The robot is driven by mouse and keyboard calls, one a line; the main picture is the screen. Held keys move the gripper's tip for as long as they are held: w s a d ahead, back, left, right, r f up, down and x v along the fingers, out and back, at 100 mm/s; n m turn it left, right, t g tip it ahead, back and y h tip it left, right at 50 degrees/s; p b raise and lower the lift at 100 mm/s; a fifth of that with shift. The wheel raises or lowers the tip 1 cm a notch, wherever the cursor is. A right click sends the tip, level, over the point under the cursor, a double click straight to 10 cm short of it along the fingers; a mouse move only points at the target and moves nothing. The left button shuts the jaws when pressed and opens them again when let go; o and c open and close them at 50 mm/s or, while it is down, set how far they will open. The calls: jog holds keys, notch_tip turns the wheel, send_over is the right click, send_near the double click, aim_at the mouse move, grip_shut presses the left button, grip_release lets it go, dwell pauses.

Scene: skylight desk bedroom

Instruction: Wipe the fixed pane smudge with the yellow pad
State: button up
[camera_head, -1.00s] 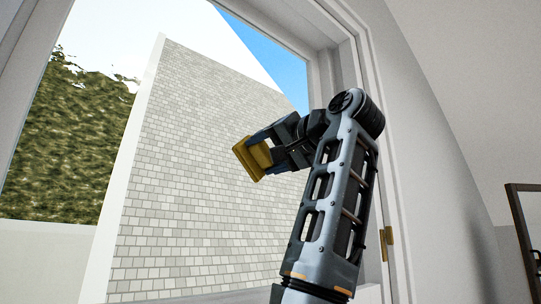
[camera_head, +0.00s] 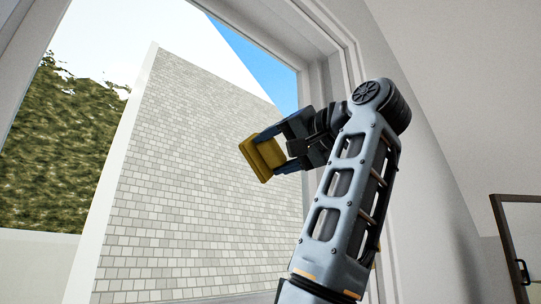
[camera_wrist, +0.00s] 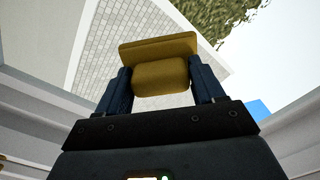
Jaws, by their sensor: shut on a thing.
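The yellow pad (camera_head: 262,158) is held in my gripper (camera_head: 281,151), in front of the window in the head view. My gripper is shut on the pad's thicker block, with its flat plate facing outward to the left. In the wrist view the pad (camera_wrist: 160,72) sits between the two dark blue fingers of my gripper (camera_wrist: 160,85). The window pane (camera_head: 190,180) is see-through, with a brick wall behind it. I cannot make out a smudge on it. I cannot tell whether the pad touches the glass.
The white window frame (camera_head: 318,75) runs along the top and right of the opening. A sloped pale wall (camera_head: 460,90) lies to the right. A brown-framed thing with a dark handle (camera_head: 515,240) stands at the right edge. A hedge (camera_head: 60,150) shows outside.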

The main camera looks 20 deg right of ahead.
jog(key=shift+s, duration=0.1)
jog(key=shift+b+v, duration=0.3)
jog(key=shift+v, duration=1.1)
